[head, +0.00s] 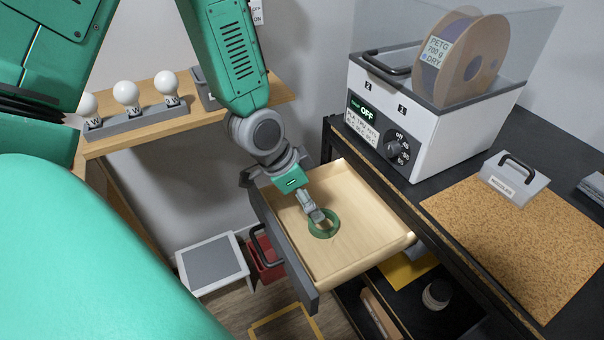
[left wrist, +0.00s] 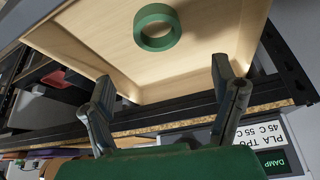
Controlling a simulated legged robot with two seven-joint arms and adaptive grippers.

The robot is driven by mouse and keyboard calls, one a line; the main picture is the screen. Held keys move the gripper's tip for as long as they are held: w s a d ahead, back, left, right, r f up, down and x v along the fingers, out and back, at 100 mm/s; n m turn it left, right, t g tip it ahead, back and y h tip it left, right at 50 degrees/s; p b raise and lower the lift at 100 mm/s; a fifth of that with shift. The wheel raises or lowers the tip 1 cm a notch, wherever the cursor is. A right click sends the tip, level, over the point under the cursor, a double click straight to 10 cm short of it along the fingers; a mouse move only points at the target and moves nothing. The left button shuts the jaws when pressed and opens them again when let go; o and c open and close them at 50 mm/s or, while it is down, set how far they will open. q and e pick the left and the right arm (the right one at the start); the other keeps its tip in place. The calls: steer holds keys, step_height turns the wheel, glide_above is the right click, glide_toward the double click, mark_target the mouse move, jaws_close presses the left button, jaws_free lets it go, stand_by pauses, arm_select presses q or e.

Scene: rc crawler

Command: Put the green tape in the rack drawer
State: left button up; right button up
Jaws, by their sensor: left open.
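The green tape (head: 323,229) is a ring lying flat on the floor of the open rack drawer (head: 354,228). The drawer is pulled out of the black rack and has a light wood inside and a grey front. My left gripper (head: 318,214) is over the drawer, close to the tape in the head view. In the left wrist view the tape (left wrist: 157,27) lies beyond the spread fingers (left wrist: 160,97), apart from them, with nothing between the fingers. My right gripper is not in view.
A dryer box (head: 430,120) with a filament spool (head: 465,62) stands on the rack top beside a cork mat (head: 525,235). A wooden shelf (head: 190,118) at left holds several white bulbs. A red bin (head: 265,262) and a grey-topped stool (head: 214,264) stand below, near the drawer front.

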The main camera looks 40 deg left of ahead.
arm_select(q)
steer(key=v, duration=0.4)
stand_by(0.6)
